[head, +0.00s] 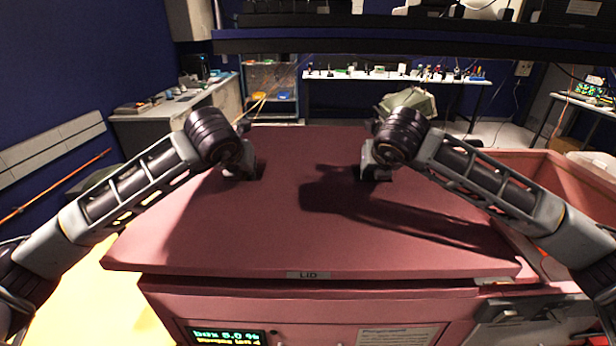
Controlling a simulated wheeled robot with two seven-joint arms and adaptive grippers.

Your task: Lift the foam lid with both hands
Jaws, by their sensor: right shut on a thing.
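The foam lid (300,225) is a broad, flat dark red slab with a "LID" label on its front edge. It lies over the dark red enclosure (300,302), with a dark line under its front edge; I cannot tell whether the two touch there. My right gripper (376,173) is shut on the lid, right of its middle. My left gripper (241,171) is down at the lid's surface, left of its middle; its fingers are too small and hidden to show whether they are open or shut. The gripped parts are hidden by the grippers.
An open reddish bin (515,165) stands to the right. A small display (226,336) and a paper label (398,336) are on the enclosure's front. A dark shelf (400,45) spans above the back. Workbenches with small items stand behind (395,75) and at left (165,115).

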